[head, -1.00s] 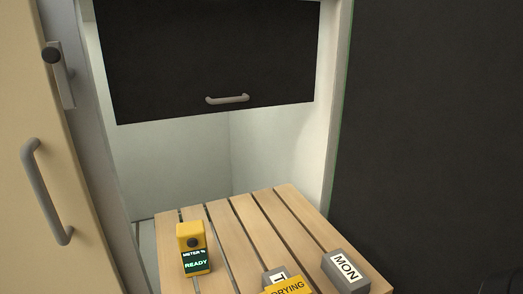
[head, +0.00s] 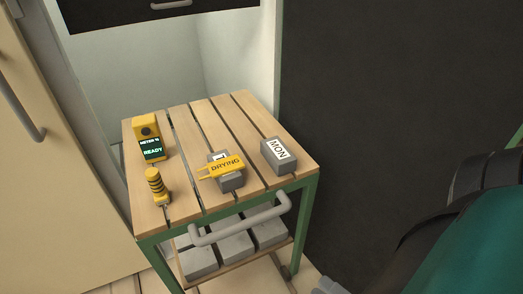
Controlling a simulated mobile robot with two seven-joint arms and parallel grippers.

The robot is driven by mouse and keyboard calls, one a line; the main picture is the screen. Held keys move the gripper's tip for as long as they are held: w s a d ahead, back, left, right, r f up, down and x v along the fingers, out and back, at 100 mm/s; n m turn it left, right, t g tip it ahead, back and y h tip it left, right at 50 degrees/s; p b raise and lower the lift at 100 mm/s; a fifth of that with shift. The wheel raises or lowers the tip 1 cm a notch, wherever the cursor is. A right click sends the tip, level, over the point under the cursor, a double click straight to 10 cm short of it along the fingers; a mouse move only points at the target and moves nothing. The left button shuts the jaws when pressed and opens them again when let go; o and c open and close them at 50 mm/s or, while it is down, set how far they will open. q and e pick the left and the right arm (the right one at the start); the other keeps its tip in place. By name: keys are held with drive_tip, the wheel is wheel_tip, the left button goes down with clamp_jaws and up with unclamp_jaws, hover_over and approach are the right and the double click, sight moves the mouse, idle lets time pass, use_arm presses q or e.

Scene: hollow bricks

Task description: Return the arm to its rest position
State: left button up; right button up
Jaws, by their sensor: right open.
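My right arm (head: 440,250), teal and black, comes in at the lower right. A small grey part of my right gripper (head: 328,287) shows at the bottom edge, clear of the cart; its fingertips are mostly cut off by the frame. It is open, with nothing seen in it. My left gripper is not in view.
A slatted wooden cart (head: 190,205) with a green frame carries a yellow meter (head: 148,140) reading READY, a yellow striped tool (head: 156,186), a brick with a yellow DRYING tag (head: 222,168) and a MON brick (head: 279,155). Several grey bricks (head: 235,248) lie below.

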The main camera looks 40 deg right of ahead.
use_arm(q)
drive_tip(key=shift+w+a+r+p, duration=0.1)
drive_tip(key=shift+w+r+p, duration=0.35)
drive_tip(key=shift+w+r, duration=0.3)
use_arm(e)
drive_tip(key=w+a+r+m+g, duration=0.1)
drive_tip(key=w+a+m+g, duration=0.7)
drive_tip(key=w+m, duration=0.7)
drive_tip(key=shift+w+a+h, duration=0.3)
drive_tip(key=shift+w+a, duration=0.2)
drive_tip(key=shift+a, duration=0.7)
